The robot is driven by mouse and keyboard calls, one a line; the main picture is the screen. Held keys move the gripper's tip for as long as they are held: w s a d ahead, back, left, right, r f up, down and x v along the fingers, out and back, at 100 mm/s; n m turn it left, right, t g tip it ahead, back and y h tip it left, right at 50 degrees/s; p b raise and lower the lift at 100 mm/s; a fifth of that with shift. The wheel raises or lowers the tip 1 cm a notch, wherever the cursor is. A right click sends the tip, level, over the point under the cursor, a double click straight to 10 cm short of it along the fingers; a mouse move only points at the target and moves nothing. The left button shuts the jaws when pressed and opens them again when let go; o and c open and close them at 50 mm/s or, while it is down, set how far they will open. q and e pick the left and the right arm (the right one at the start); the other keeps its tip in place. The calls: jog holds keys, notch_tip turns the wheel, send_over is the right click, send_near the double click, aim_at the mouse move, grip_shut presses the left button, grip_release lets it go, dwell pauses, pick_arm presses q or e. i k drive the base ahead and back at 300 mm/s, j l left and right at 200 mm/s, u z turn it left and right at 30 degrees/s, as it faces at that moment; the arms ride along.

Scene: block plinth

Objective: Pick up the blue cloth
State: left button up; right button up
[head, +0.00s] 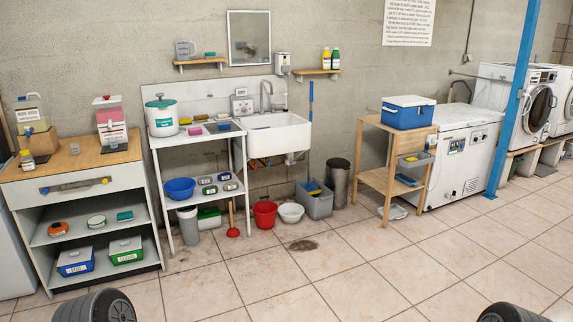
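No item is clearly a blue cloth. A small flat blue item (407,180) lies on the lower shelf of the wooden stand (377,178) at right; it is too small to tell whether it is cloth. Small pink and yellow items (195,131) lie on the white table (165,139) beside the sink. A small teal item (125,215) sits on a shelf of the left cabinet. Neither of my grippers is in view.
A blue cooler (408,112) tops the stand. A white sink (277,135) is at centre, with a red bucket (265,214), white bowl (291,212) and grey bin (315,201) below. A blue post (512,100) stands at right. The tiled floor (330,270) in front is clear.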

aim_at(222, 127)
jog(key=i, duration=4.8)
jog(key=u, duration=0.3)
